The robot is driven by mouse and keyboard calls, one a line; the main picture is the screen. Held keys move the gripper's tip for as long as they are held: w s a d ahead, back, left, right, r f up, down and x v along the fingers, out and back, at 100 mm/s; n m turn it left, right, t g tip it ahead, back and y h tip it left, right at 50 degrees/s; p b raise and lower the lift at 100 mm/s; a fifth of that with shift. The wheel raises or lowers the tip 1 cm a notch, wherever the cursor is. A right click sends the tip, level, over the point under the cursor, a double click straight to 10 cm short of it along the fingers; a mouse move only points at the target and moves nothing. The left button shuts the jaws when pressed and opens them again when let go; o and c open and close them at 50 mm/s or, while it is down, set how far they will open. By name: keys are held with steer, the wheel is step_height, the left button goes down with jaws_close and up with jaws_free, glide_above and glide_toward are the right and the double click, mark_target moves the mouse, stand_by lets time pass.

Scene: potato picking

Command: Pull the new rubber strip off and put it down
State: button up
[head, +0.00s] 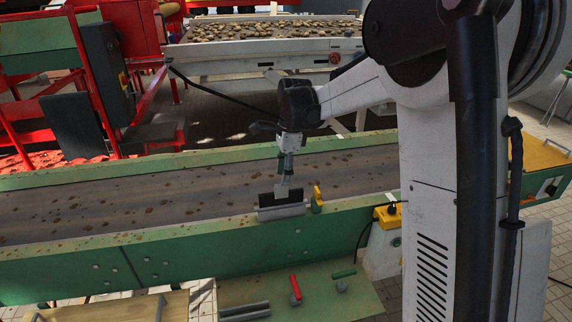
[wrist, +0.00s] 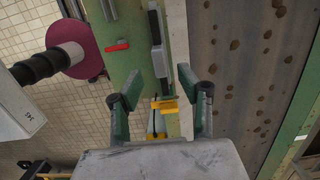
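A black strip (head: 266,199) stands along a grey holder (head: 282,213) on the near green rail of the conveyor. It also shows as a narrow dark bar in the wrist view (wrist: 154,26). A yellow clamp handle (head: 317,196) sits at the right end of the holder, and it shows between the lower parts of the fingers in the wrist view (wrist: 164,103). My gripper (head: 284,186) points down over the strip. In the wrist view its two fingers (wrist: 159,80) are apart, one on each side of the holder's line. Whether they touch the strip is unclear.
The brown conveyor belt (head: 150,190) runs behind the holder with dirt on it. A green table (head: 320,300) in front carries a red-handled tool (head: 295,289), a green-handled tool (head: 343,280) and grey bars (head: 245,312). A purple disc (wrist: 80,45) shows in the wrist view.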

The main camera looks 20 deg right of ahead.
mark_target(280, 197)
steer(key=f, duration=0.3)
steer(key=a+f, duration=0.1)
steer(key=f, duration=0.6)
steer(key=shift+a+f, duration=0.15)
steer(key=shift+f, duration=0.15)
jaws_close()
steer(key=c, duration=0.8)
jaws_free()
steer(key=shift+c, duration=0.2)
